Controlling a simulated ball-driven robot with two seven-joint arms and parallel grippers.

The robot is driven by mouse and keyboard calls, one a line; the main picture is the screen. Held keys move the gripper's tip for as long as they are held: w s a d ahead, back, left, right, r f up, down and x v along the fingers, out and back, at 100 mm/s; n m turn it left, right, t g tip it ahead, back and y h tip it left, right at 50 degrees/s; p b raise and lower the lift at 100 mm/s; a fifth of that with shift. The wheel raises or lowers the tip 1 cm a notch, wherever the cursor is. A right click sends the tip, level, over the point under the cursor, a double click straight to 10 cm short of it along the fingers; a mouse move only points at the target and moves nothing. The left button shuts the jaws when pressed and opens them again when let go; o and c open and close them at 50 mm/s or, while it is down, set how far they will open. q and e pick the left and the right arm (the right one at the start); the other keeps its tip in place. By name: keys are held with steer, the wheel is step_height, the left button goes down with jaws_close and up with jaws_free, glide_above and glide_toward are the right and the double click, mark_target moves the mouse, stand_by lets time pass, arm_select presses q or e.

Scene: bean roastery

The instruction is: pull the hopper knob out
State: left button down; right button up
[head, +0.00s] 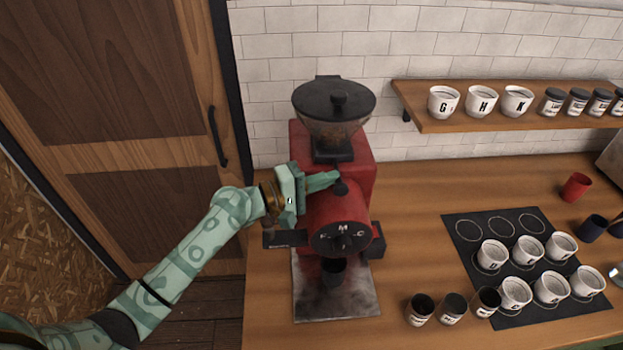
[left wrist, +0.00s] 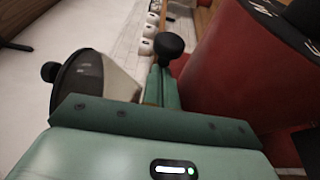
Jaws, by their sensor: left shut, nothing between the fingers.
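A red grinder (head: 364,160) stands on the wooden counter, with a dark hopper (head: 318,104) on top. A small black knob (head: 341,188) sits on its upper body, below the hopper. In the left wrist view the black knob (left wrist: 169,46) shows as a round ball on a stem, its foot partly hidden by my fingers. My green left gripper (head: 333,179) reaches in from the left, its fingers shut and empty at the knob. I cannot tell whether they touch it. My right gripper is out of view.
A dark cup (head: 334,271) stands under the grinder's round front. A black mat (head: 471,222) with several white cups is at the right, and several dark cups stand before it. A shelf (head: 440,126) with cups and jars hangs on the tiled wall. The counter between grinder and mat is clear.

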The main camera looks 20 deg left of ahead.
mark_target(336, 193)
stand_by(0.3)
arm_select(q)
steer(key=s, duration=0.1)
steer(key=s+d, duration=0.1)
steer(key=s, duration=0.1)
steer(key=shift+s+d+p, duration=0.35)
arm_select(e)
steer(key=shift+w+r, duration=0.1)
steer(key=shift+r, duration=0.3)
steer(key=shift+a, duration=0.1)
arm_select(q)
steer(key=shift+f, duration=0.1)
